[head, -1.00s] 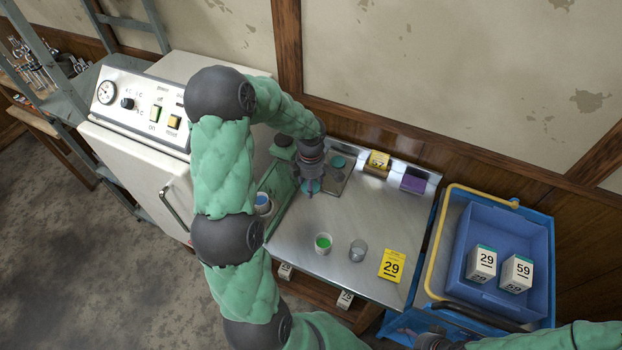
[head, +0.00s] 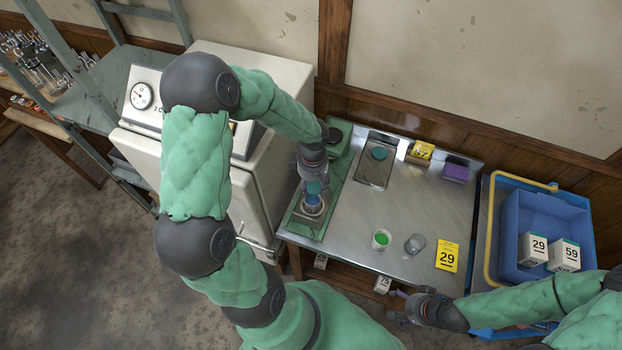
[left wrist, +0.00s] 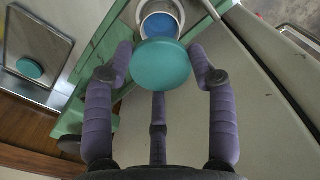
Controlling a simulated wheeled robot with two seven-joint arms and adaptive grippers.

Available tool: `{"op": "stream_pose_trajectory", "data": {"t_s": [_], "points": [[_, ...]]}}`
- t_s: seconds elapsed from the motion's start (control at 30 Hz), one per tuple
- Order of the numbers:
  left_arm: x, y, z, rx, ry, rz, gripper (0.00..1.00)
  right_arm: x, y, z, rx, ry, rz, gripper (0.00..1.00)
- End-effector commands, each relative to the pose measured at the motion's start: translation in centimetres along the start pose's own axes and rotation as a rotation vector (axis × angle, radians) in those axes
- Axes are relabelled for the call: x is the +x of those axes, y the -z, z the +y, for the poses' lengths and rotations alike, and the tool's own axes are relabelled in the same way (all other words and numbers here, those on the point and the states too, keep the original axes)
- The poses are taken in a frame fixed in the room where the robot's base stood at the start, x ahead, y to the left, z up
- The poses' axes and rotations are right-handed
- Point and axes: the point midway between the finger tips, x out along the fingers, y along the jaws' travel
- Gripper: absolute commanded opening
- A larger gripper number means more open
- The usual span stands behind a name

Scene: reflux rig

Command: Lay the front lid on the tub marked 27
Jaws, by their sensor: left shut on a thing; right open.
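My left gripper (head: 313,190) is shut on a round teal lid (left wrist: 160,64), held by its edge between the purple fingers. The lid is over or just beside a white-rimmed tub with blue contents (left wrist: 160,22), which it partly hides. That tub stands on the green stand (head: 302,228) at the table's left. I cannot tell whether lid and tub touch. Another teal lid (head: 379,153) lies on the metal tray (head: 371,178). A tub with green contents (head: 381,239) stands near the table's front. I read no 27 on either tub. My right gripper (head: 405,305) is open and empty by the front edge.
A grey cup (head: 415,243) and a yellow card marked 29 (head: 447,257) are at the front right. A blue crate (head: 515,240) holds boxes. A white cabinet (head: 270,165) stands close left.

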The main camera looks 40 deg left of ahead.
Motion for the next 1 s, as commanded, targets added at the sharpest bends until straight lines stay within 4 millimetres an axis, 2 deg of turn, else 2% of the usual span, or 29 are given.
{"op": "stream_pose_trajectory", "data": {"t_s": [0.53, 0.7, 1.0], "points": [[4.4, 0.1, 0.0, -0.003, 0.001, -0.001, 0.42, 2.2, 0.1, 0.8, 0.0, 0.0, 0.0, 0.75], [5.8, 0.1, 0.0, -0.004, -0.001, 0.0, 0.42, 3.7, 0.1, 1.3, 0.0, 0.0, 0.0, 0.75], [6.6, 0.1, 0.0, -0.003, -0.001, 0.0, 0.42, 4.7, 0.2, 1.7, 0.0, 0.0, 0.0, 0.75]]}}
